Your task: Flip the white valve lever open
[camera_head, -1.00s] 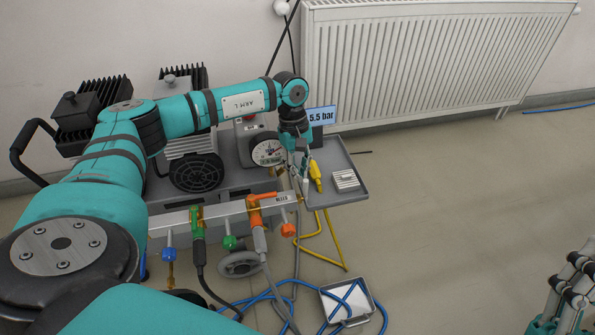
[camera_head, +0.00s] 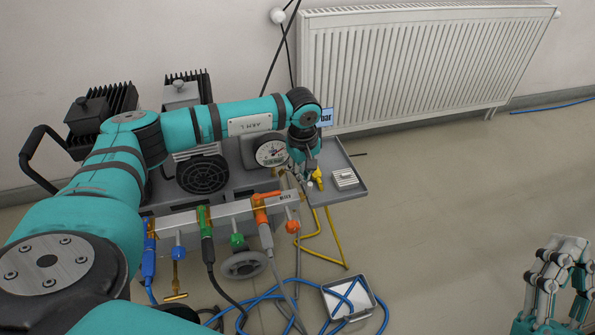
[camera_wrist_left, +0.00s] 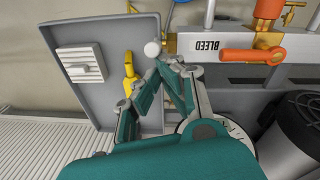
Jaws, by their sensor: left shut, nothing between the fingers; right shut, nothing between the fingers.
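A round white knob (camera_wrist_left: 152,49), which looks like the end of the white valve lever, shows in the left wrist view beside my fingertips, toward the tray side. In the head view it is a small white spot (camera_head: 309,184) near the bleed end of the manifold (camera_head: 230,212). The rest of the lever is hidden by my fingers, and I cannot tell whether they touch it. My left gripper (camera_head: 308,174) is shut and empty, and also shows in the left wrist view (camera_wrist_left: 172,64). My right gripper (camera_head: 556,262) is at the lower right, far from the manifold.
Orange (camera_head: 266,206), green (camera_head: 205,220) and blue (camera_head: 149,246) valve handles line the manifold. A gauge (camera_head: 271,153) stands behind it. A yellow fitting (camera_head: 318,179) and a ribbed white block (camera_head: 345,179) are on the grey tray (camera_head: 352,195). Hoses and a small tray (camera_head: 368,311) lie on the floor.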

